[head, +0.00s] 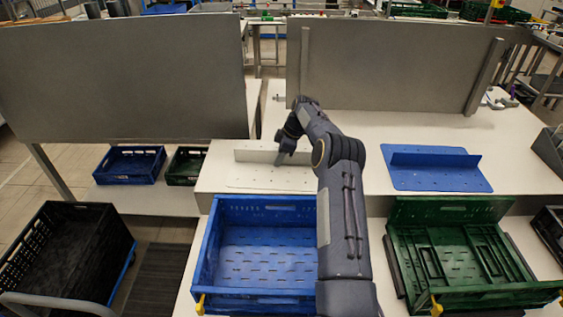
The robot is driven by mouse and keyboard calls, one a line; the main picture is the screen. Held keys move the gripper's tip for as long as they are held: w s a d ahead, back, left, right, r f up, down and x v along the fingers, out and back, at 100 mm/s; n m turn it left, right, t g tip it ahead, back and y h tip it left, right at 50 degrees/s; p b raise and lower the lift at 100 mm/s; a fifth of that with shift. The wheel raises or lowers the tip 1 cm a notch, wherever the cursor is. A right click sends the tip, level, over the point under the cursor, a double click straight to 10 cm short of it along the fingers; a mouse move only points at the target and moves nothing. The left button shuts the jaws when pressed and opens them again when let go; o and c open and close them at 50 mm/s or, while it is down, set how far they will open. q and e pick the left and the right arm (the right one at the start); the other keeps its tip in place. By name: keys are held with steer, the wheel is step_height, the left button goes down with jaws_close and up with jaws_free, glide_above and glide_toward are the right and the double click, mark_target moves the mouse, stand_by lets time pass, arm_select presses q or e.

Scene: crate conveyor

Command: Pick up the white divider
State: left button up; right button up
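The white divider (262,178) lies on the white work surface behind the blue crate. It has a flat perforated plate and a low upright panel. My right gripper (281,158) is at the upright panel, a little right of its middle, with its fingers pointing down. A finger shows in front of the panel; the other side is hidden, so I cannot tell whether it is closed on the panel. My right arm covers the divider's right end. My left gripper is not in view.
A blue divider (436,180) lies to the right on the same surface. An open blue crate (262,201) stands in front, and a green crate (452,212) stands at front right. Grey upright boards (125,80) stand behind. A black crate (68,250) is at lower left.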

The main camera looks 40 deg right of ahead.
jaws_close()
steer(key=shift+r, duration=0.1)
